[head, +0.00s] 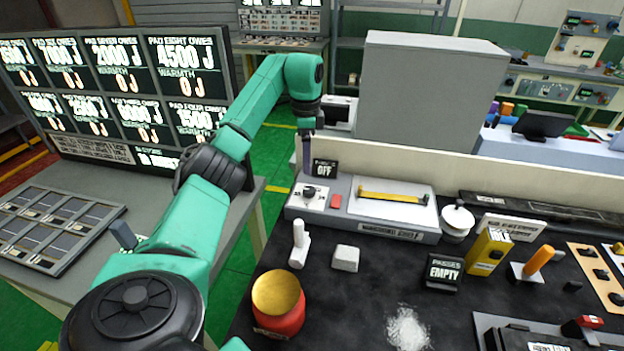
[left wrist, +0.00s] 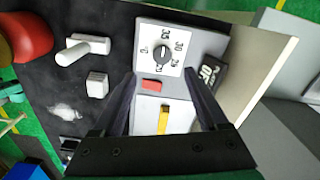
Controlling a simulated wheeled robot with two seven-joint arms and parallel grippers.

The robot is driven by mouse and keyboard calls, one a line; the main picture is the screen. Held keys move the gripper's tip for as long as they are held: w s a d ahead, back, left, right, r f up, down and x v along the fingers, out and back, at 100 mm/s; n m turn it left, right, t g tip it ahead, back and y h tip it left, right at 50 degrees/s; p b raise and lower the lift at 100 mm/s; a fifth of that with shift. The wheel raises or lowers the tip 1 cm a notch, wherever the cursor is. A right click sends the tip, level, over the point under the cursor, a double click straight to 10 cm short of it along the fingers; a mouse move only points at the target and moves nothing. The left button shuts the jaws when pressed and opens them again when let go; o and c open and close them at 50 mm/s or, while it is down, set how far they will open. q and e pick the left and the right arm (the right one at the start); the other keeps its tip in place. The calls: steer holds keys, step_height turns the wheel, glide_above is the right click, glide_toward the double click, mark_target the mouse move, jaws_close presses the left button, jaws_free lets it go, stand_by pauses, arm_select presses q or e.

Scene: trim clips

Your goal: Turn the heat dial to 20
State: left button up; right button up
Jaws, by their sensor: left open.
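The heat dial (head: 309,191) is a dark round knob on a white numbered plate at the left end of a grey machine. In the left wrist view the dial (left wrist: 161,53) shows with numbers around it, 35 and 30 among them; I cannot tell which number the pointer marks. My left gripper (head: 307,160) hangs above and behind the dial, pointing down. In the left wrist view its fingers (left wrist: 160,74) are apart with nothing between their tips, and the dial lies beyond them. My right gripper is not in view.
A small display reading OFF (head: 323,168) stands behind the dial. A red button (head: 336,201) and a yellow bar (head: 393,197) are to its right. A white handle (head: 299,244), a white block (head: 345,258) and a red pot with a gold top (head: 278,303) stand in front.

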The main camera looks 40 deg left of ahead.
arm_select(q)
glide_above(308, 189)
steer(key=f, duration=0.3)
steer(key=s+f, duration=0.1)
steer(key=f, duration=0.1)
steer(key=shift+d+p, duration=0.1)
steer(key=shift+p, duration=0.25)
steer(key=f, duration=0.2)
steer(key=w+f+p, duration=0.1)
steer(key=f, duration=0.2)
steer(key=shift+f, duration=0.4)
steer(key=shift+s, duration=0.2)
steer(key=shift+c, duration=0.7)
steer(key=shift+w, duration=0.1)
jaws_close()
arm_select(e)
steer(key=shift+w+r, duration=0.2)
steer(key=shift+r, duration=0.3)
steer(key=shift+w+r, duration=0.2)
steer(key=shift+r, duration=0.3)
